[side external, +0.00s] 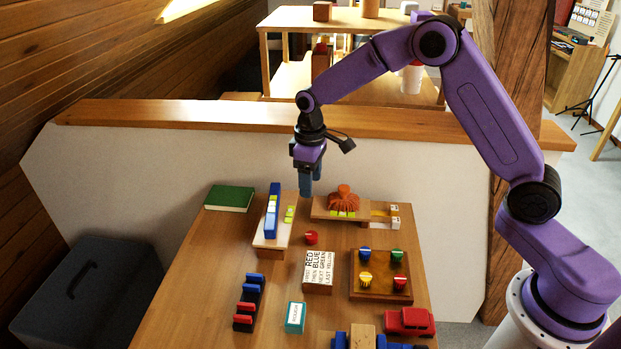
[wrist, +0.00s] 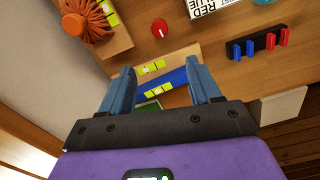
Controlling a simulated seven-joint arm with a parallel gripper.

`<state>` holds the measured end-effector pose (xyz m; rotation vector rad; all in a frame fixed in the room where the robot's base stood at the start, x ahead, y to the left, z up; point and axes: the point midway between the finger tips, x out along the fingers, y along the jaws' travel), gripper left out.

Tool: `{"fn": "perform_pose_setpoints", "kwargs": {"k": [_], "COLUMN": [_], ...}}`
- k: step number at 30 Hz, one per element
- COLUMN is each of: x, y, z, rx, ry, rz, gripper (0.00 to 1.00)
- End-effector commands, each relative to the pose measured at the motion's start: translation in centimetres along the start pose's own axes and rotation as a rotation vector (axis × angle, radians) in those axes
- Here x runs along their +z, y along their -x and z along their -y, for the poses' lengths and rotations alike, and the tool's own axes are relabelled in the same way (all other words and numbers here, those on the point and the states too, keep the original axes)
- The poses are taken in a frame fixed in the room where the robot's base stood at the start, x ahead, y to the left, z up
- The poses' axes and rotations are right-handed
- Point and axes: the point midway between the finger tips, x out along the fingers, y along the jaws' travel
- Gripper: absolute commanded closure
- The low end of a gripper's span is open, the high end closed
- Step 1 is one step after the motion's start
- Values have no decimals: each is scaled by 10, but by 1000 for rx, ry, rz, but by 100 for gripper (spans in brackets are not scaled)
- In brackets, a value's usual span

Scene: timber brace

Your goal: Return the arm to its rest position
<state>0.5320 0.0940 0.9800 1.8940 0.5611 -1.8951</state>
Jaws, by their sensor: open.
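My purple arm stands at the right and reaches over the wooden table (side external: 200,262). My gripper (side external: 306,190) points down above the table's far part, clear of its top. In the wrist view the two blue fingers of my gripper (wrist: 162,82) are spread apart with nothing held between them. Below and beyond them is a blue block (wrist: 172,82) with yellow-green pieces, on a pale board (side external: 262,240). The blue block also shows in the side view (side external: 272,208), left of my gripper.
An orange ribbed object (side external: 343,198) sits on a wooden board right of my gripper. A green book (side external: 230,198), red knob (side external: 311,237), text block (side external: 318,268), tray of coloured knobs (side external: 380,293) and red car (side external: 409,321) are on the table. A low wall (side external: 150,150) stands behind.

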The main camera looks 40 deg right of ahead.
Motion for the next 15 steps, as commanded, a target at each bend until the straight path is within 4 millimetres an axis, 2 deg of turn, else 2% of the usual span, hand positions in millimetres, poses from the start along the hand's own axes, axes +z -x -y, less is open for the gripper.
{"fn": "perform_pose_setpoints", "kwargs": {"k": [8,11,15], "x": [1,8,34], "y": [2,11,34], "z": [3,16,51], "rx": [0,1,1], "ry": [5,28,89], "rz": [-1,-4,-9], "gripper": [37,37,37]}}
